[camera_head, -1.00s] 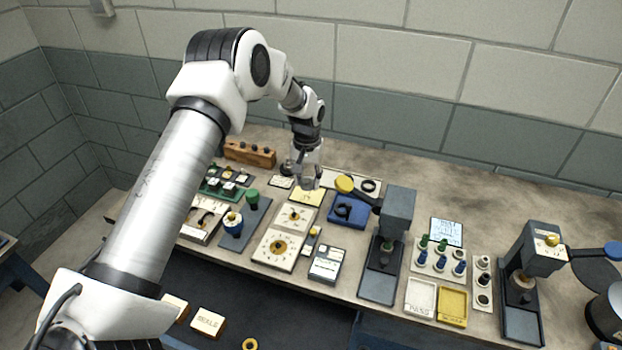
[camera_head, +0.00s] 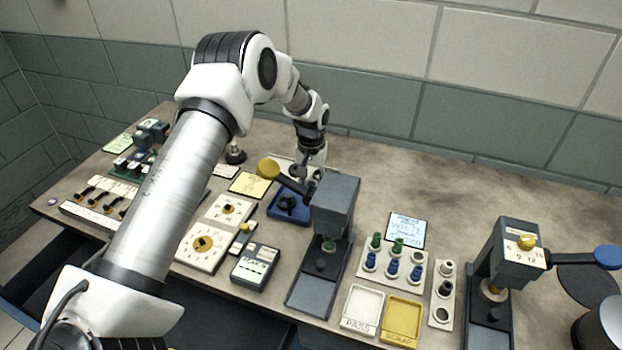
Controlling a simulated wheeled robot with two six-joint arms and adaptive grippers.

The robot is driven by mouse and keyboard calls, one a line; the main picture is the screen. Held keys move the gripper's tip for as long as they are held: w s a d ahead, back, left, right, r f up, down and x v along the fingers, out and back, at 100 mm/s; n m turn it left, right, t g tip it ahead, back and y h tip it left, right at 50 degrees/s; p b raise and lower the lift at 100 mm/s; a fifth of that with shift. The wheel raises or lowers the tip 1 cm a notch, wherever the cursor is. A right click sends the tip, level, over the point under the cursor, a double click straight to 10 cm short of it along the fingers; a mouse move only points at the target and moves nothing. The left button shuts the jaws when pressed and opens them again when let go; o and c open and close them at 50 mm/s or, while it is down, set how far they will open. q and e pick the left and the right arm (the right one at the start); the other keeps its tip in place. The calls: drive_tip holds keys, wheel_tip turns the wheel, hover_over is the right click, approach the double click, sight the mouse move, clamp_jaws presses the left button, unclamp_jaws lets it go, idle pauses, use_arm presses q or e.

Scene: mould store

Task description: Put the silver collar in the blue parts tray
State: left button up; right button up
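The blue parts tray (camera_head: 275,209) lies on the bench left of the near grey press, with a dark part (camera_head: 288,203) in it. My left gripper (camera_head: 314,176) points down just behind the press and at the tray's back right. The press's top and handle partly cover the fingers, so I cannot tell whether they are open or shut, or whether they hold anything. I cannot clearly make out the silver collar. Several small ring-shaped parts stand in a white rack (camera_head: 434,325) at the right, but their material is unclear. My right gripper is not in view.
The near press (camera_head: 335,205) has a yellow-knobbed handle reaching over the blue tray. A second press (camera_head: 505,255) stands right. The white PASS tray (camera_head: 362,309) and yellow SCRAP tray (camera_head: 401,320) lie at the front. The bench behind the presses is mostly clear.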

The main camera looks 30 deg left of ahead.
use_arm(q)
drive_tip(key=shift+w+f, duration=0.15)
drive_tip(key=shift+f, duration=0.65)
drive_tip(key=shift+a+f+b, duration=0.15)
drive_tip(key=shift+f+b, duration=0.1)
drive_tip(key=shift+b, duration=0.2)
drive_tip(key=shift+s+r, duration=0.1)
drive_tip(key=shift+s, duration=0.1)
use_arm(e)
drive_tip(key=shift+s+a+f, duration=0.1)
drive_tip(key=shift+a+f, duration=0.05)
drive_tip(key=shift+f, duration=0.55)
use_arm(q)
drive_tip(key=o, duration=1.7)
drive_tip(key=shift+r, duration=0.1)
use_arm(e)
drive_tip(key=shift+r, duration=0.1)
use_arm(q)
drive_tip(key=shift+r+p, duration=3)
drive_tip(key=shift+r, duration=0.7)
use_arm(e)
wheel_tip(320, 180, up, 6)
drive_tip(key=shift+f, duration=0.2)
